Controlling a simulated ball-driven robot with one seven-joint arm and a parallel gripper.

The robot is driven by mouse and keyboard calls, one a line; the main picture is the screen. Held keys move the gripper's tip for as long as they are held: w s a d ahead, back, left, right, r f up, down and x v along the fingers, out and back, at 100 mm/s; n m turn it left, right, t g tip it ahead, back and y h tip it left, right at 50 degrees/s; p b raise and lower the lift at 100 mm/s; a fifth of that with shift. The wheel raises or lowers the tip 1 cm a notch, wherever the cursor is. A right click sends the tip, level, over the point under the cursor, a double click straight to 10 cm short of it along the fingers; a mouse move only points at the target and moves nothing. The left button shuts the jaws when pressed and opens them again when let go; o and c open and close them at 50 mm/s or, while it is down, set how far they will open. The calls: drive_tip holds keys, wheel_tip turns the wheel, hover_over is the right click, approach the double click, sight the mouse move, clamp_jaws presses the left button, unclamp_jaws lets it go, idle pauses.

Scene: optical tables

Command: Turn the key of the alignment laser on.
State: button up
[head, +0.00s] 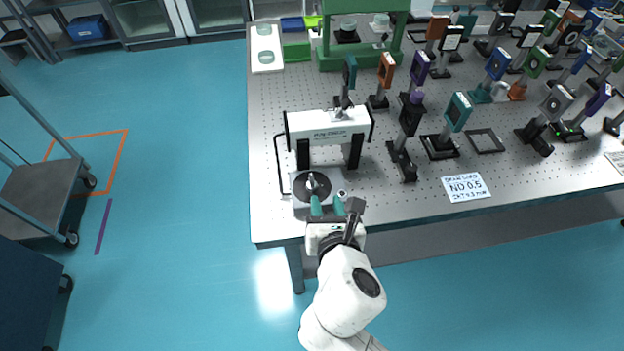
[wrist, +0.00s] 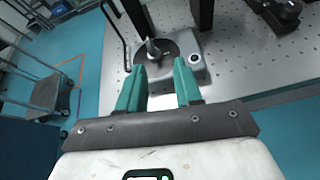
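A grey box (head: 336,181) with a round black dial sits at the near left edge of the optical table, in front of a white unit. A silver key-like lever (head: 311,183) stands up from the dial; it also shows in the wrist view (wrist: 152,47). No label naming the alignment laser is readable on the box. My gripper (head: 326,204) is at the near edge of the box. Its two teal fingers are apart with nothing between them, and in the wrist view the gap (wrist: 160,70) lies just short of the lever.
The white unit (head: 328,126) on black legs stands right behind the box, with a black cable at its left. Optic mounts on posts (head: 405,140) stand to the right. A white card (head: 466,187) lies near the front edge. Floor at the left is clear up to a cart (head: 40,195).

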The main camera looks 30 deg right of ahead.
sight(312, 178)
drive_tip(key=shift+n+t, duration=0.3)
drive_tip(key=shift+n, duration=0.6)
drive_tip(key=x, duration=0.3)
drive_tip(key=a+x, duration=0.1)
drive_tip(key=x, duration=0.6)
drive_tip(key=shift+w+a+r, duration=0.1)
drive_tip(key=shift+w+r, duration=0.05)
drive_tip(key=shift+w, duration=0.4)
drive_tip(key=shift+c, duration=0.4)
clamp_jaws()
